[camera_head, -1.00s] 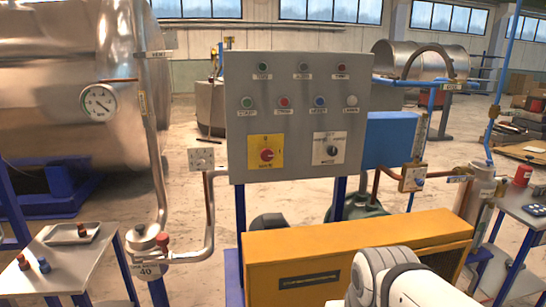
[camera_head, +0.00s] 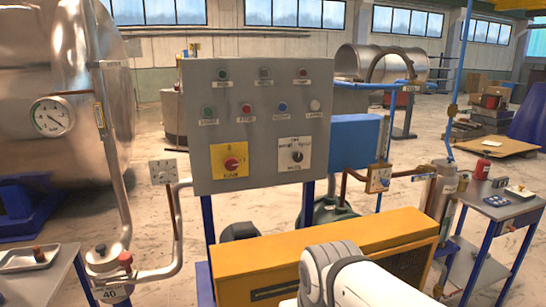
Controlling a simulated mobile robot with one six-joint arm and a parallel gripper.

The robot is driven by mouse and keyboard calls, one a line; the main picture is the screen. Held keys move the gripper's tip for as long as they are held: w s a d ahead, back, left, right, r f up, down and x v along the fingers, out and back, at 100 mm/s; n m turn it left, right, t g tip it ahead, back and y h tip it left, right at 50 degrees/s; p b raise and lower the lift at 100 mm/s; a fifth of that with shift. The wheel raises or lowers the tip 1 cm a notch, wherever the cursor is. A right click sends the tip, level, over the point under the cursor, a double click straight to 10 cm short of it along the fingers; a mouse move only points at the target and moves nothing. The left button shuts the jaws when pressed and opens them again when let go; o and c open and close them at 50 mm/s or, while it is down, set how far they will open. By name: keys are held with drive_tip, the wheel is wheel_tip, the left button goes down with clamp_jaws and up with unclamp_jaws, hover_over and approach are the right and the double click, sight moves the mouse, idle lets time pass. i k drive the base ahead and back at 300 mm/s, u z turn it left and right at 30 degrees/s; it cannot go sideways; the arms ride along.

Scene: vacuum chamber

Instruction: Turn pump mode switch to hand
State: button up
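The grey control panel (camera_head: 256,118) stands upright on blue posts at the middle of the view. A black rotary switch (camera_head: 297,156) sits on a white plate at its lower right; it looks like the pump mode switch, but its lettering is too small to read surely. A red rotary knob (camera_head: 231,163) on a yellow plate is to its left. Rows of small coloured buttons and lamps are above. Part of my white arm shows at the bottom centre, below and in front of the panel. My gripper is out of view.
A yellow-orange cabinet (camera_head: 320,252) stands below the panel, between my arm and the panel posts. Pipes and a valve (camera_head: 125,258) are at left. A side table (camera_head: 500,207) with a red container is at right. Bare floor shows around them.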

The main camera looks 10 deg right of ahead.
sight(298, 156)
drive_tip(key=i, duration=0.85)
drive_tip(key=u, duration=0.05)
